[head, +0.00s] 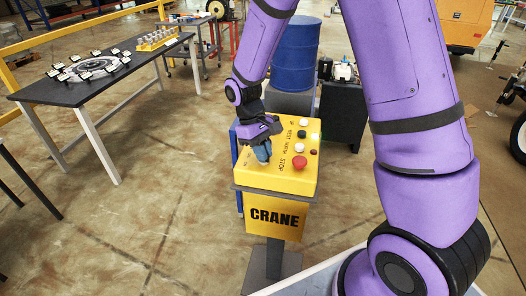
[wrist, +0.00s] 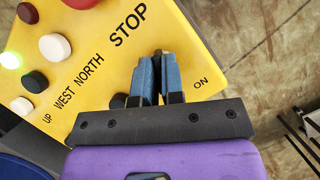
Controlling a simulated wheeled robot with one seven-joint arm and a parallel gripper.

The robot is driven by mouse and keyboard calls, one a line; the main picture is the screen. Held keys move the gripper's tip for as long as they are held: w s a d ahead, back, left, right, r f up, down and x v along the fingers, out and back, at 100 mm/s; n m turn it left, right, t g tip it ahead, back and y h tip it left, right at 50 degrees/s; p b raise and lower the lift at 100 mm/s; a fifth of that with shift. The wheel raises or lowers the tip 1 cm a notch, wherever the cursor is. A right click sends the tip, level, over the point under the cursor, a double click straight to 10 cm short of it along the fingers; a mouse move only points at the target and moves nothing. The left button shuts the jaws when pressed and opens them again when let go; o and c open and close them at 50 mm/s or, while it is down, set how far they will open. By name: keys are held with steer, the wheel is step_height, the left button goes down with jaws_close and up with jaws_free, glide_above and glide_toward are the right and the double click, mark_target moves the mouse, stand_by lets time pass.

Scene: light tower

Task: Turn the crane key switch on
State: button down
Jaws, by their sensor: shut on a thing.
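The yellow crane control box (head: 285,180) stands on a post in the head view, with a "CRANE" sign (head: 274,217) on its front. My gripper (head: 262,152) is over the left part of its top face. In the wrist view the blue fingers of my gripper (wrist: 158,75) are close together near the "ON" label (wrist: 201,83). They are shut on the key switch, which is mostly hidden by the fingers. A dark round part (wrist: 117,101) shows just left of the fingers. I cannot tell which way the key is turned.
A black table (head: 110,75) with parts stands at the left. A blue barrel (head: 296,55) stands behind.

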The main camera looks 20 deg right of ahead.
steer(key=c, duration=1.2)
jaws_free()
steer(key=shift+d, duration=0.1)
steer(key=shift+c, duration=0.2)
steer(key=v, duration=1)
steer(key=shift+w+r, duration=0.2)
steer(key=shift+r, duration=0.1)
